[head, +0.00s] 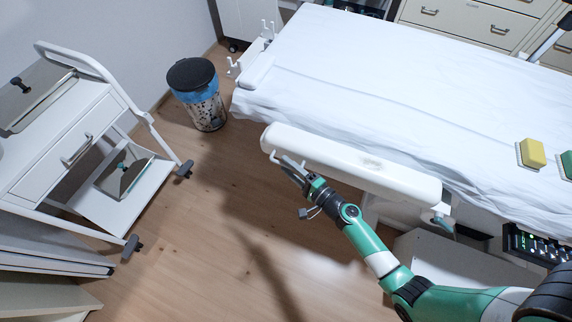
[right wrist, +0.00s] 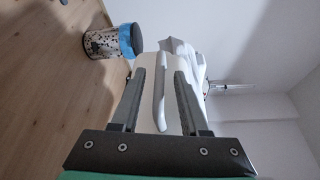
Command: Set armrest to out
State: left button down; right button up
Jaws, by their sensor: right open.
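The white armrest (head: 360,163) runs along the near side of the couch (head: 390,85), which is covered with a white sheet. A small pale handle bar sits at the armrest's left end. My right gripper (head: 283,160) is at that end, with its fingers reaching the handle. In the right wrist view the handle (right wrist: 160,95) stands between the two open fingers of my right gripper (right wrist: 160,85), with gaps on both sides. The armrest's end shows behind the handle. My left gripper is in neither view.
A bin with a dark lid (head: 192,73) stands on the floor beyond the armrest's end. A white trolley (head: 70,135) with shelves stands at the left. The wooden floor (head: 200,240) between trolley and couch is clear. A yellow block (head: 533,153) lies on the couch's right part.

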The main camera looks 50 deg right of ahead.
jog(key=shift+w, duration=0.55)
grip_shut()
dwell(1.0)
